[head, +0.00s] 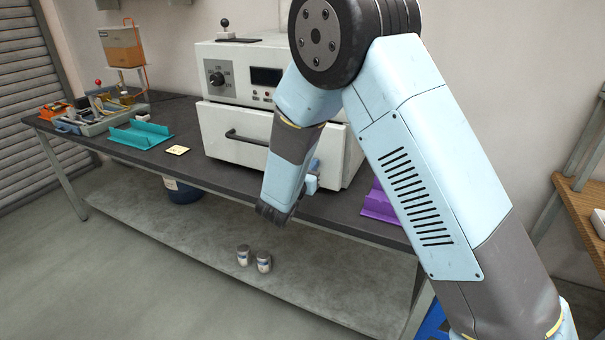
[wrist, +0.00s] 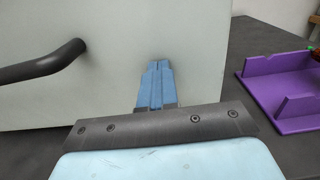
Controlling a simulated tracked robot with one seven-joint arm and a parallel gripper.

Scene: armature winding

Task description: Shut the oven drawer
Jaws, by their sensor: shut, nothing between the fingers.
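The white oven (head: 222,58) stands on the dark bench, with a dial and a dark display on its upper panel. Its drawer (head: 222,122), with a black bar handle (head: 245,139), is below that panel and appears to stand out a little from it; my arm hides part of it. In the wrist view the pale drawer front (wrist: 115,80) fills the upper left, with the handle (wrist: 45,65) at left. My gripper (wrist: 157,66) is shut and empty, its blue fingertips at the drawer front, right of the handle. Contact cannot be told. In the head view the gripper (head: 315,166) is partly hidden.
A purple tray (wrist: 285,85) lies right of the oven. Two small cans (head: 264,262) stand on the lower shelf (head: 180,255).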

